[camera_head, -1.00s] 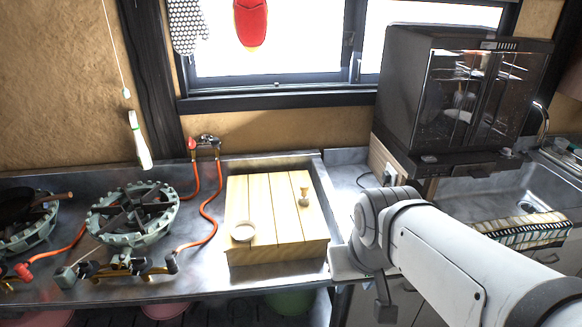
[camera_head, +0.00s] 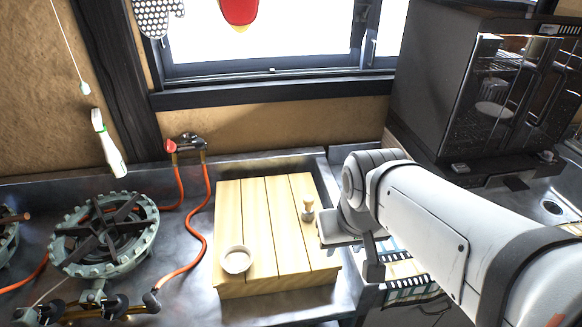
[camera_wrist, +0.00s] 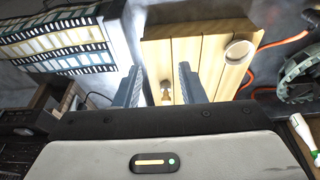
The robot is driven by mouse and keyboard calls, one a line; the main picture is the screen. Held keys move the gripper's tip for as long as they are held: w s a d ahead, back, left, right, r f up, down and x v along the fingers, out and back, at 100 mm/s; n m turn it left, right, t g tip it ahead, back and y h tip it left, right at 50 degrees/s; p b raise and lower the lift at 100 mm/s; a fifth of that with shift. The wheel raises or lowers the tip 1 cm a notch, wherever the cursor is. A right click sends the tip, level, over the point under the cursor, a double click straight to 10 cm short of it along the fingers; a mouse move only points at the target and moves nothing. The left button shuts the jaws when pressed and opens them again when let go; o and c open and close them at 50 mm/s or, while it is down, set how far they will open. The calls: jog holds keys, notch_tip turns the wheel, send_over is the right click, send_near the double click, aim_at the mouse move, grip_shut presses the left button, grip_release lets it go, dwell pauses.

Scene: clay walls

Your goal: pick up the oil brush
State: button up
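The oil brush (camera_head: 308,210) is a small, pale-handled piece standing near the right edge of a light wooden board (camera_head: 258,220). In the wrist view the oil brush (camera_wrist: 166,92) shows between the two fingers, apart from both, over the planks. My gripper (camera_wrist: 160,72) is open, its grey fingers spread to either side of the brush in the picture. Nothing is held. In the head view my arm comes in from the right and its end is just right of the brush. The fingers cannot be made out there.
A small white bowl (camera_head: 236,259) stands on the board's front left. A gas burner (camera_head: 104,234) and an orange hose (camera_head: 195,235) lie to the left. A dark oven-like cabinet (camera_head: 478,95) stands behind my arm at the right. A striped cloth (camera_head: 408,281) lies below the arm.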

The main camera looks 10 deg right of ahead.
jog(key=shift+o, duration=1.4)
jog(key=shift+w+a, duration=0.15)
jog(key=shift+w, duration=0.3)
jog(key=shift+o, duration=1.2)
jog(key=w+d+f+g+b, duration=0.1)
jog(key=w, duration=1)
jog(key=shift+f, duration=0.15)
jog(key=g+b, duration=0.1)
jog(key=g, duration=0.1)
send_over(308, 210)
jog(key=shift+m, duration=0.4)
jog(key=f, duration=1.1)
jog(key=shift+d+f, duration=0.3)
jog(key=shift+w+a+f+p, duration=0.1)
jog(key=shift+w+f+p, duration=0.1)
jog(key=shift+f, duration=1.1)
jog(key=shift+w+a+f+p, duration=0.1)
jog(key=shift+w+f+p, duration=0.05)
jog(key=shift+f, duration=1.1)
jog(key=shift+w+f+p, duration=0.15)
jog(key=shift+f+p, duration=0.05)
jog(key=shift+f, duration=1.1)
